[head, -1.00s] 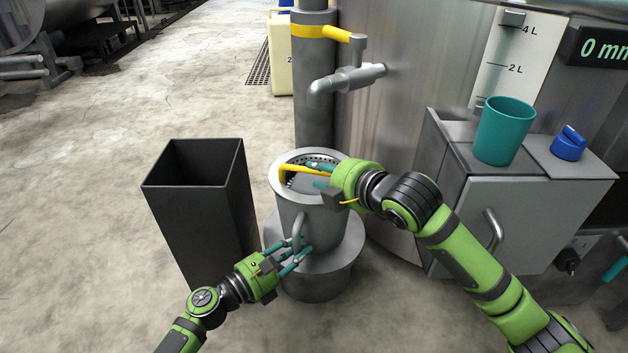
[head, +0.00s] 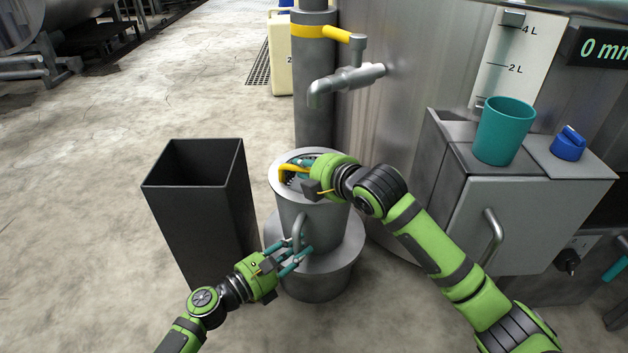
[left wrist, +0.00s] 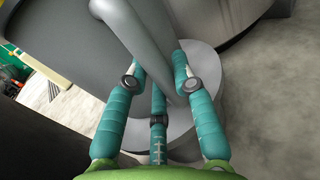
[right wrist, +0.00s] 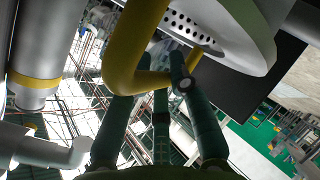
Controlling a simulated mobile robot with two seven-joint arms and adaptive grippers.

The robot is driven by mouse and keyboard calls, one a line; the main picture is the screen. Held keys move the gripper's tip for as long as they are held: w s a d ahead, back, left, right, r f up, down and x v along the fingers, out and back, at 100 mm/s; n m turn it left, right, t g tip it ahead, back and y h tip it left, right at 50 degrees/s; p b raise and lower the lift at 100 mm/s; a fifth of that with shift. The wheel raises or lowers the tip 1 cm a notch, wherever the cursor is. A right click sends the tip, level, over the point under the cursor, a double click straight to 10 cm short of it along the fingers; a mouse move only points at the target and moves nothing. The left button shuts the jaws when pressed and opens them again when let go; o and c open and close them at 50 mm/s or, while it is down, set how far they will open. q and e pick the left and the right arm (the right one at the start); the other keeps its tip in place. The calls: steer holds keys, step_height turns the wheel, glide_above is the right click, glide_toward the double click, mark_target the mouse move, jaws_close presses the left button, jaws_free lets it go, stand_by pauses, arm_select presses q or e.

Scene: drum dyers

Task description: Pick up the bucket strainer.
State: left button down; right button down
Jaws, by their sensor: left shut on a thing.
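A grey metal bucket (head: 325,218) stands upright on a round grey base. The perforated strainer (right wrist: 183,22) sits in its mouth, with a yellow handle (head: 287,172) at the left of the opening. My left gripper (head: 300,249) is shut on the bucket's grey side handle (left wrist: 150,45). My right gripper (head: 303,168) is over the bucket's mouth at the yellow handle and hides much of the strainer. In the right wrist view the yellow handle (right wrist: 137,45) crosses between its spread fingers; I see no firm closing on it.
A tall dark open bin (head: 200,215) stands left of the bucket. A tap (head: 345,85) hangs behind and above it. A grey cabinet (head: 520,215) at right carries a teal cup (head: 504,130) and a blue object (head: 569,145). The floor at left is clear.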

steer(key=r, duration=0.7)
steer(key=shift+s+d, duration=0.2)
steer(key=shift+d, duration=0.05)
steer(key=s+d, duration=0.9)
steer(key=s, duration=0.5)
steer(key=shift+s+d, duration=0.2)
steer(key=shift+d, duration=0.2)
arm_select(q)
steer(key=c, duration=1)
jaws_free()
steer(key=shift+o, duration=0.2)
steer(key=v, duration=1.2)
